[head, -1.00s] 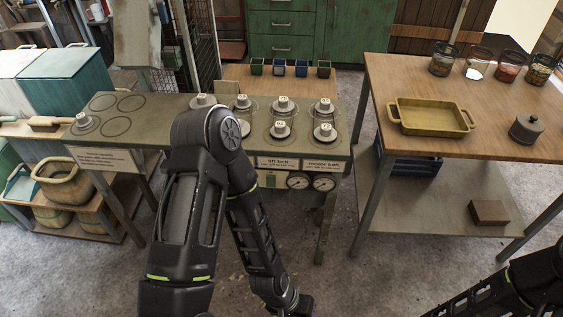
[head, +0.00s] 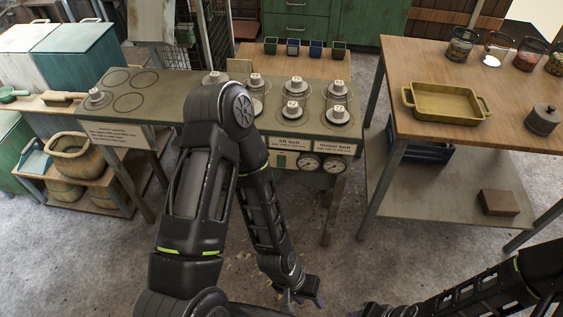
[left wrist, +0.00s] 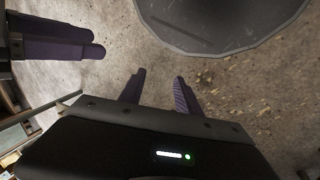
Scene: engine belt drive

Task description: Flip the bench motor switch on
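The bench (head: 172,112) stands ahead with numbered pulleys on its green top. On its front right are two signs, one reading "lift belt" (head: 288,143), and two round gauges (head: 309,163). A small pale panel (head: 284,160) sits left of the gauges, partly behind my left arm. I cannot make out the motor switch; my left arm hides part of the bench front. My left gripper (head: 300,300) hangs low in front of the bench, well below its top. In the left wrist view its two purple fingers (left wrist: 157,88) are apart with nothing between them. My right gripper's purple fingers show at the upper left there (left wrist: 95,42).
A wooden table (head: 440,65) at right carries a yellow tray (head: 445,103), a grey lidded pot (head: 542,119) and jars. A low shelf with baskets (head: 82,155) stands at left. Bare concrete floor lies before the bench.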

